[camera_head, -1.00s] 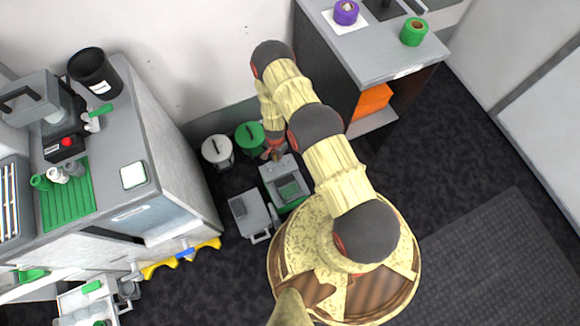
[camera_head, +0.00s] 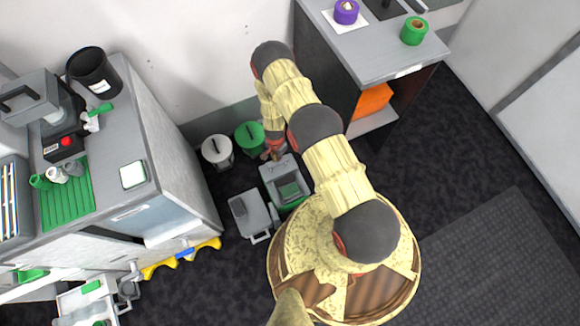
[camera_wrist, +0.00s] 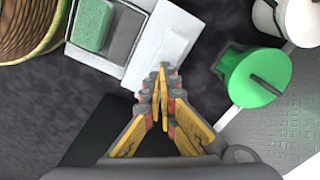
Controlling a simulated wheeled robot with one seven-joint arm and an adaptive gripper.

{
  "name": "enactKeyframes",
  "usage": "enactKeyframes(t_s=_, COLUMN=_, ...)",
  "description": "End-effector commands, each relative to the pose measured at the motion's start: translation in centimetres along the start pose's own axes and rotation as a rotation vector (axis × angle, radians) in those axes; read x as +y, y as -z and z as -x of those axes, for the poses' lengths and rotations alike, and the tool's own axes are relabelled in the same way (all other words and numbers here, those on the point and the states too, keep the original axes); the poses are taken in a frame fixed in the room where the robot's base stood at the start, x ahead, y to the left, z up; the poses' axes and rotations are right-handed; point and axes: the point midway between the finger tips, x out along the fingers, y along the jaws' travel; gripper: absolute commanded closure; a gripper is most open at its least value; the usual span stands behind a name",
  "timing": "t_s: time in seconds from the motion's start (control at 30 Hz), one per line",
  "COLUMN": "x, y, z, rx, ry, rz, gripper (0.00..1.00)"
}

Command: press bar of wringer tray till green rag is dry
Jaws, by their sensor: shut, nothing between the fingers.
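The wringer tray (camera_head: 274,170) is a light grey box on the floor by my base. It also shows at the top of the wrist view (camera_wrist: 168,52). The green rag (camera_head: 289,190) lies in it as a flat block, and it shows in the wrist view (camera_wrist: 93,25) beside a darker grey plate (camera_wrist: 124,36), which may be the press bar. My gripper (camera_head: 272,154) is at the tray's far edge. In the wrist view my gripper (camera_wrist: 163,72) is shut with empty fingertips, over or against the tray's edge; contact cannot be told. Whether the rag is wet cannot be seen.
A counter (camera_head: 130,215) stands left and a shelf unit (camera_head: 400,65) right. Open floor lies to the right.

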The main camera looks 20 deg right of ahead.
Motion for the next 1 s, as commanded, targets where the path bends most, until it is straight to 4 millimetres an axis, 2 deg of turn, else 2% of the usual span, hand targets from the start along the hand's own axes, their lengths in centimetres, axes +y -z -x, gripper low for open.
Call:
enactKeyframes(t_s=0.47, x=0.0, y=0.0, z=-0.1, rx=0.000, ry=0.000, rz=0.000, gripper=1.00)
enactKeyframes(t_s=1.0, x=0.0, y=0.0, z=-1.7, rx=0.000, ry=0.000, rz=0.000, gripper=1.00)
